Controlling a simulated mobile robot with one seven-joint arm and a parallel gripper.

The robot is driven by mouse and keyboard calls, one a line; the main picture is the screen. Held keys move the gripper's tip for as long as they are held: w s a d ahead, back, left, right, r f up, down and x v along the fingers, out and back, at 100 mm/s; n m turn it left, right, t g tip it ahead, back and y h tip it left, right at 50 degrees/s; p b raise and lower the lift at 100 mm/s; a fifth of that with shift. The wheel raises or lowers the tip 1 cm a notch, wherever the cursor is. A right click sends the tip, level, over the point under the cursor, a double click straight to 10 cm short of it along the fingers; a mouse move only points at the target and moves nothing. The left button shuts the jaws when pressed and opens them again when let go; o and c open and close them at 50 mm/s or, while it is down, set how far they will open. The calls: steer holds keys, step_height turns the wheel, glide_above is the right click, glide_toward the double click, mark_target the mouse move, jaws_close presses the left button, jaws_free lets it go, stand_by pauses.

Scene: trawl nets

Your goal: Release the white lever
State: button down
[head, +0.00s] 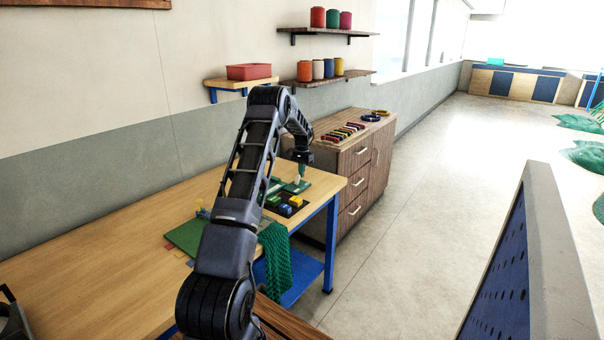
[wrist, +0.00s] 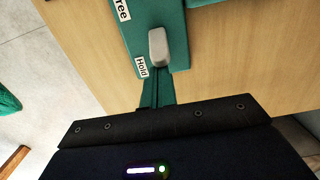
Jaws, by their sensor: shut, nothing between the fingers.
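The white lever (wrist: 158,47) shows in the wrist view as a pale rounded knob on a green plate (wrist: 176,18). A label reading "Hold" (wrist: 141,67) is beside its lower end. A label partly cut off, reading "ree" (wrist: 122,9), is further up the plate. The lever sits nearer the Hold label. My gripper (head: 302,178) is shut and empty, pointing down over the green plate at the table's far end. Whether its fingers touch the lever I cannot tell; the lever is not distinct in the head view.
Yellow and blue pieces (head: 290,204) lie on a dark patch near the table's right edge. A green net (head: 275,262) hangs over the table's front edge. A wooden cabinet (head: 360,160) with coloured items on top stands behind. The table's left part (head: 90,265) is largely clear.

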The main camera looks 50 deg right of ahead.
steer(key=shift+w+a+r+h, duration=0.1)
steer(key=shift+a+r+h, duration=0.1)
steer(key=shift+a+h, duration=0.35)
steer(key=shift+a+r+h, duration=0.2)
steer(key=shift+a+h, duration=0.1)
steer(key=shift+h, duration=0.45)
steer(key=a+h, duration=0.1)
steer(key=h, duration=0.2)
steer(key=shift+a+r, duration=0.15)
steer(key=shift+a, duration=0.2)
steer(key=shift+d, duration=0.15)
steer(key=shift+r, duration=0.1)
steer(key=shift+r, duration=0.75)
steer(key=shift+d+r, duration=0.8)
steer(key=shift+d, duration=0.8)
step_height(320, 180, up, 7)
glide_above(298, 178)
steer(key=a, duration=0.4)
